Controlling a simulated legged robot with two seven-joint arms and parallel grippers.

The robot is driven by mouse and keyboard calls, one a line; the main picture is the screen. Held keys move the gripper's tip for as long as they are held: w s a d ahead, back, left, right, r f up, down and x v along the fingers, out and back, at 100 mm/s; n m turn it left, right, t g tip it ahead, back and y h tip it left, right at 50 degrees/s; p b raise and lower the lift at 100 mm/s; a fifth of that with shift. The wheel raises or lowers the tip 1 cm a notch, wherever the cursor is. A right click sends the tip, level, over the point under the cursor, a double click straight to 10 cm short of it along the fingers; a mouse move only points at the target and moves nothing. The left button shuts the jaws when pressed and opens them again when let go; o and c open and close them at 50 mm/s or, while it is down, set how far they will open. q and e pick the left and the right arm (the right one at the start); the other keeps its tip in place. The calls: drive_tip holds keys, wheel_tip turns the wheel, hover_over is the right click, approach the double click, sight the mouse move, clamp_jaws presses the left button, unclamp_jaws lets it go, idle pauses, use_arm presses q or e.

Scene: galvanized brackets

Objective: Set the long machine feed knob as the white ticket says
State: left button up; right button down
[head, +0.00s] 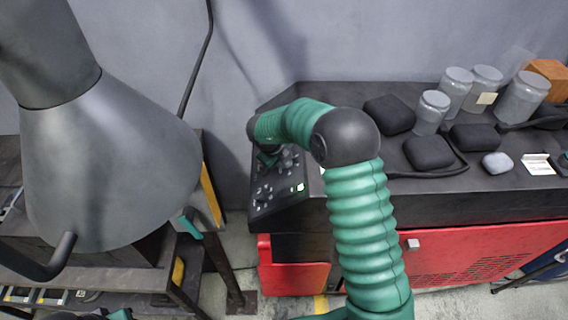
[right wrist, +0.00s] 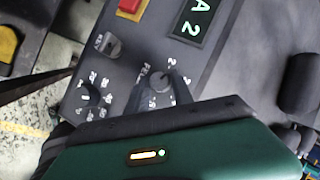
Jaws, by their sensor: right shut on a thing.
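The control panel (head: 283,190) is at the near left end of the long dark-topped machine (head: 470,198). In the right wrist view, the feed knob (right wrist: 159,84) is a dark knob with white scale marks around it, its label partly hidden. My right gripper (right wrist: 161,92) is shut on this knob, one finger on each side. In the head view the right gripper (head: 268,158) is at the panel, largely behind my green arm. A white ticket (head: 538,165) lies on the machine top at the right; its writing is too small to read.
A second dial knob (right wrist: 92,97), a key switch (right wrist: 112,46), a red button (right wrist: 130,6) and a green display reading A 2 (right wrist: 194,20) are near the feed knob. Jars (head: 432,110) and black pouches (head: 430,152) crowd the top. A grey hood (head: 110,160) hangs at left.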

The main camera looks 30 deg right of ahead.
drive_tip(key=m+h+b, duration=0.1)
drive_tip(key=b, duration=0.1)
drive_tip(key=m+h+b, duration=0.1)
drive_tip(key=m+b, duration=0.1)
drive_tip(key=f+m+b, duration=0.1)
drive_tip(key=b, duration=0.1)
drive_tip(key=shift+a+m+h, duration=0.3)
drive_tip(key=shift+h, duration=0.1)
drive_tip(key=shift+a+r+m+h+b, duration=0.15)
drive_tip(key=shift+m+h+b, duration=0.55)
drive_tip(key=shift+m+b, duration=0.8)
drive_tip(key=shift+s, duration=0.1)
drive_tip(key=c, duration=1.4)
unclamp_jaws()
drive_tip(key=shift+o, duration=1.4)
drive_tip(key=shift+r, duration=0.1)
